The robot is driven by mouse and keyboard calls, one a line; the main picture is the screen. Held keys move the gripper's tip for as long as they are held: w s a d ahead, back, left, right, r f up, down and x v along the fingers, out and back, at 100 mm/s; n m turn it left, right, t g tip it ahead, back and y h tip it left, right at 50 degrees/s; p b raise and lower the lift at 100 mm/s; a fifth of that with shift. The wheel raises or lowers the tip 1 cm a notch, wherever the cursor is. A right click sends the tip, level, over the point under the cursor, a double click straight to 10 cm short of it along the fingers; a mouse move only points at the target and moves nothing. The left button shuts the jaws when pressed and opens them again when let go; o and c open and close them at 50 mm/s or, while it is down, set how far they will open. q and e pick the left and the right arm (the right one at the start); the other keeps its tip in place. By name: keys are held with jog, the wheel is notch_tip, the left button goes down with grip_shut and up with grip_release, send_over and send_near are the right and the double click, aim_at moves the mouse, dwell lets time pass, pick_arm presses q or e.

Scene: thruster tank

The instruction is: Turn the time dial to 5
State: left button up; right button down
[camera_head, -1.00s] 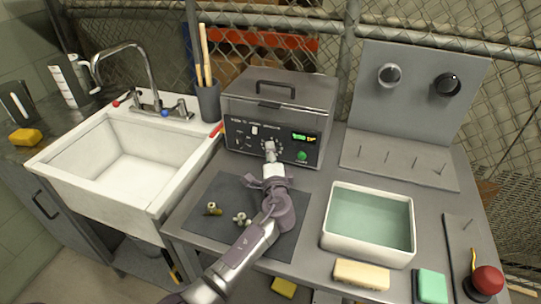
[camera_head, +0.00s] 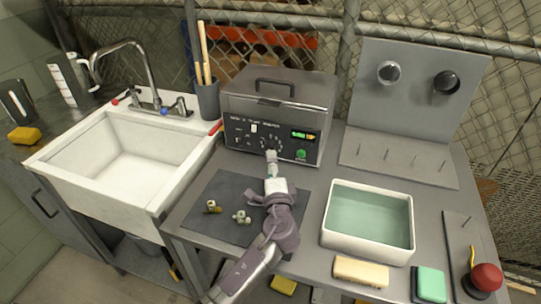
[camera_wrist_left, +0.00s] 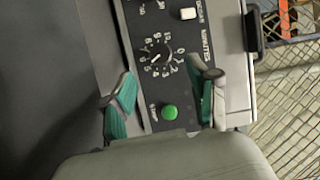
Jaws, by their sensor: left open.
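The time dial is a small black knob (camera_wrist_left: 157,54) with a ring of white numbers, on the dark front panel (camera_wrist_left: 178,95) of a grey tank. In the left wrist view a pale mark on the knob points toward the lower left; the exact number is too small to read surely. The dial in the head view is partly hidden behind my left gripper (camera_head: 271,155). In the left wrist view my left gripper (camera_wrist_left: 168,80) is open, its green-padded fingers apart on either side of the panel, with nothing between them. My right gripper is out of view.
The tank (camera_head: 278,105) has a green button (camera_head: 301,154) and a lit display (camera_head: 303,135). Small metal fittings (camera_head: 241,217) lie on a dark mat (camera_head: 210,235). A white tub (camera_head: 367,250) stands right, a sink (camera_head: 130,165) left.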

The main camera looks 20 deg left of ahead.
pick_arm(q)
jog(key=v, duration=0.6)
dwell(0.4)
